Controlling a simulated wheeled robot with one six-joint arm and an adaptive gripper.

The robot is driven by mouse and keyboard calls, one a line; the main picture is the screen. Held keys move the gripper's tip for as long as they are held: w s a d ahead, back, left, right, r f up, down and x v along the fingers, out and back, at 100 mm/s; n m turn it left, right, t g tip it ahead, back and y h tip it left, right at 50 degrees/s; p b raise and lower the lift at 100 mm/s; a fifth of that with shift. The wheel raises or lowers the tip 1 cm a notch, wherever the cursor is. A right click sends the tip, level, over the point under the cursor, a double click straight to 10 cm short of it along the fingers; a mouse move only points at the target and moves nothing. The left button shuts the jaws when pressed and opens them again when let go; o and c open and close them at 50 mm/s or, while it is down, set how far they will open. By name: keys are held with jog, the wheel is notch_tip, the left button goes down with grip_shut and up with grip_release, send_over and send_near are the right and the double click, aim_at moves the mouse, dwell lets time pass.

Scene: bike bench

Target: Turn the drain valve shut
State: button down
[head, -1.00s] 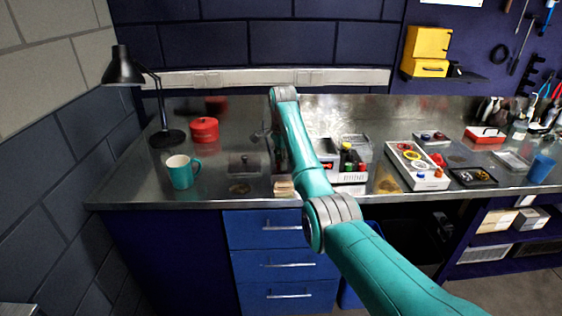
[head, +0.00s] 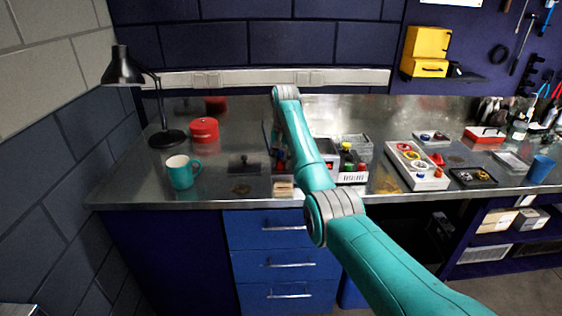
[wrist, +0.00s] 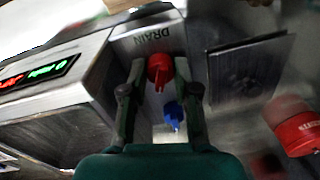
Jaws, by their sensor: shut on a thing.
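The drain valve, a small red knob (wrist: 159,68), sits on a grey metal panel below the printed word DRAIN in the wrist view. A blue lever or knob (wrist: 173,115) shows just beside it, nearer my palm. My gripper (wrist: 159,72) has one finger on each side of the red knob and is shut on it; the exact contact is hard to make out. The panel belongs to a metal unit with a lit red and green display (wrist: 38,74). In the head view the unit (head: 328,150) is partly behind my arm, and the valve is hidden.
A dark flat lid with a knob (head: 245,165) lies left of the unit. A teal mug (head: 182,172), a red canister (head: 204,130) and a black lamp (head: 124,70) stand further left. A parts tray (head: 427,178) lies right. The bench between mug and lid is bare.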

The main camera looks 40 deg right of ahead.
jog(key=shift+n, duration=2.3)
jog(key=c, duration=0.9)
grip_release()
jog(key=shift+o, duration=0.2)
jog(key=shift+d, duration=0.1)
